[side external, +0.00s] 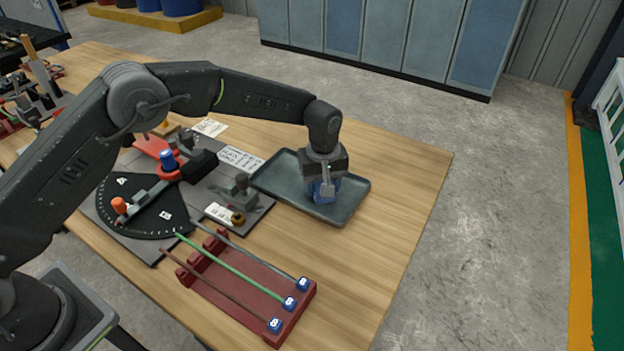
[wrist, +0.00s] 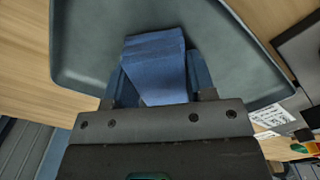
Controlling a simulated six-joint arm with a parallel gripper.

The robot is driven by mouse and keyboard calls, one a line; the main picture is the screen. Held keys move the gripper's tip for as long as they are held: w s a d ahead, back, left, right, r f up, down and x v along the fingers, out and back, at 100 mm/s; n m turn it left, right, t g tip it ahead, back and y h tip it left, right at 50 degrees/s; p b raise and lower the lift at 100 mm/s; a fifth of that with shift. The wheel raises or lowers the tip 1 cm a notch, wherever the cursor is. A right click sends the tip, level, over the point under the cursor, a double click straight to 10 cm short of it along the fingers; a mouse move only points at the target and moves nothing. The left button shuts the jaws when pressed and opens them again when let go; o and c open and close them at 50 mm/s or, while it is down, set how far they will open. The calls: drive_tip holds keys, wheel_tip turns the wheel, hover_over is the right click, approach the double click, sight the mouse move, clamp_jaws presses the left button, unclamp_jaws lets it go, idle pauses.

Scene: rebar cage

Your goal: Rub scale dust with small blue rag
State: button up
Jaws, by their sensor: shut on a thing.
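The small blue rag (wrist: 155,62) is folded and sits between my gripper's fingers in the wrist view. In the side view the rag (side external: 323,190) shows under my gripper (side external: 322,182), over the grey tray (side external: 357,183). My gripper is shut on the rag. The tray fills much of the wrist view (wrist: 90,45). I cannot tell whether the rag touches the tray floor. Scale dust is not clearly visible in either view.
A red rack (side external: 240,295) with several rods, their ends tagged blue, stands at the table's front. A bending fixture with a black dial plate (side external: 140,208) lies left of the tray. Bare wood (side external: 405,190) is free right of the tray.

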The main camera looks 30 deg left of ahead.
drive_tip(key=shift+d, duration=1.1)
drive_tip(key=shift+a+r, duration=0.1)
drive_tip(key=shift+r, duration=3.95)
